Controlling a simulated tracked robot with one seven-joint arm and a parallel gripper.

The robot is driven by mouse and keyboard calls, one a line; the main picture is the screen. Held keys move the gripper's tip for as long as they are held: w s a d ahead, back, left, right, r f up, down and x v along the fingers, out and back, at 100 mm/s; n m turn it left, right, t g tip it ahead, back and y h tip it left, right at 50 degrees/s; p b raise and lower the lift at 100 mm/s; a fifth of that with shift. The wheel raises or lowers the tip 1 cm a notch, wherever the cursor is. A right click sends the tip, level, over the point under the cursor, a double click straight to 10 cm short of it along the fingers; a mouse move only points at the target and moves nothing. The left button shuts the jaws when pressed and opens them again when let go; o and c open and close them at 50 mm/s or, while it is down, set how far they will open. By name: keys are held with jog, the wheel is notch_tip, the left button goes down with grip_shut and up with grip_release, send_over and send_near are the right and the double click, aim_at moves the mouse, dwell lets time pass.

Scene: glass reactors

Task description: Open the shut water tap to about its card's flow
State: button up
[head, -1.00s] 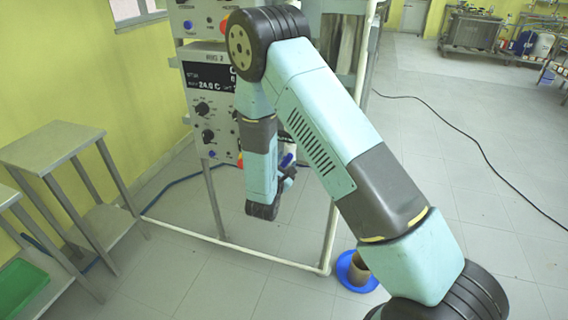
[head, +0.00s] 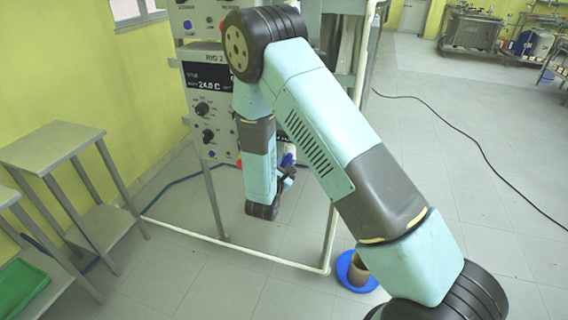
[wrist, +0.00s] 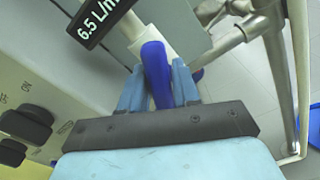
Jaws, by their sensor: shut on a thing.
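The water tap's blue lever handle (wrist: 157,75) stands between the two fingers of my gripper (wrist: 158,88) in the wrist view. My gripper is shut on this handle. The tap's white body is just behind the handle. A black card (wrist: 100,20) reading "6.5 L/m", its end cut off, is at the upper left of the wrist view. In the head view the blue handle (head: 287,160) is small beside my forearm, and my gripper is mostly hidden by my arm.
The rig's control panel (head: 208,100) with knobs and a display stands left of my arm. The white pipe frame (head: 328,240) runs close by. A blue dish with a brown vessel (head: 358,272) sits on the floor. Metal tables (head: 50,148) stand at the left.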

jog(key=o, duration=0.9)
jog(key=v, duration=1.3)
jog(key=shift+s, duration=0.4)
